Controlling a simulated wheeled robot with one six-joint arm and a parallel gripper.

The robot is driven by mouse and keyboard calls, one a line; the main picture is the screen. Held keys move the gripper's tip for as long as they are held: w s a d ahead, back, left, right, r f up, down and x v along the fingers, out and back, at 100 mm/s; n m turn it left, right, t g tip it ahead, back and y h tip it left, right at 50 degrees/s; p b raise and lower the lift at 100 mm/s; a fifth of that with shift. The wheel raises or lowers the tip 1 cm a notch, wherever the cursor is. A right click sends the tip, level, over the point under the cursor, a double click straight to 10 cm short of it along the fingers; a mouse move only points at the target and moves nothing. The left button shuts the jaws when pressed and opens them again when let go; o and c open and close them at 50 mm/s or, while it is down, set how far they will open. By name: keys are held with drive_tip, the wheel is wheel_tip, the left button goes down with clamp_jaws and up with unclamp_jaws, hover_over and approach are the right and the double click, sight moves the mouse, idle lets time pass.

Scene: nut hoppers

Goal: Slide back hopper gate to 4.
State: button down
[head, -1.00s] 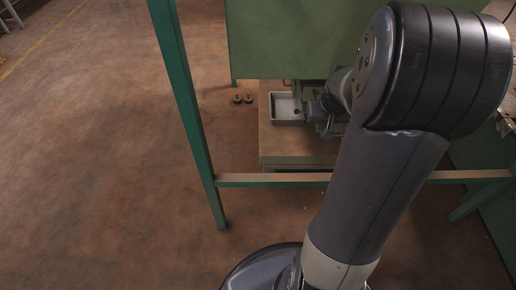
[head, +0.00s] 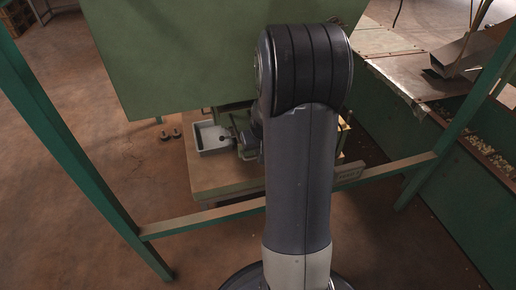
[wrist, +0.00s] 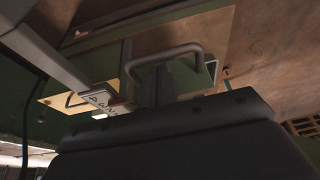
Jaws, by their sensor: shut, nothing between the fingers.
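The back hopper (head: 175,60) is a large green box in the head view. In the wrist view a grey U-shaped bar handle (wrist: 165,53) shows just beyond my gripper (wrist: 163,86). A white scale plate (wrist: 97,100) with dark figures lies left of it, with a red mark (wrist: 117,101) at its near end. The figure at the mark is too small to read surely. My gripper is shut and empty, close to the handle; contact cannot be told. In the head view my own arm hides most of the gate and gripper.
A grey tray (head: 211,150) stands on a wooden platform (head: 215,180) below the hopper. A green frame with a crossbar (head: 205,218) stands between me and the platform. A green-walled bin of nuts (head: 480,150) is at right. Floor at left is open.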

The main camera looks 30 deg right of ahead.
drive_tip(key=shift+s, duration=0.1)
drive_tip(key=shift+s+a, duration=0.3)
drive_tip(key=shift+s, duration=0.65)
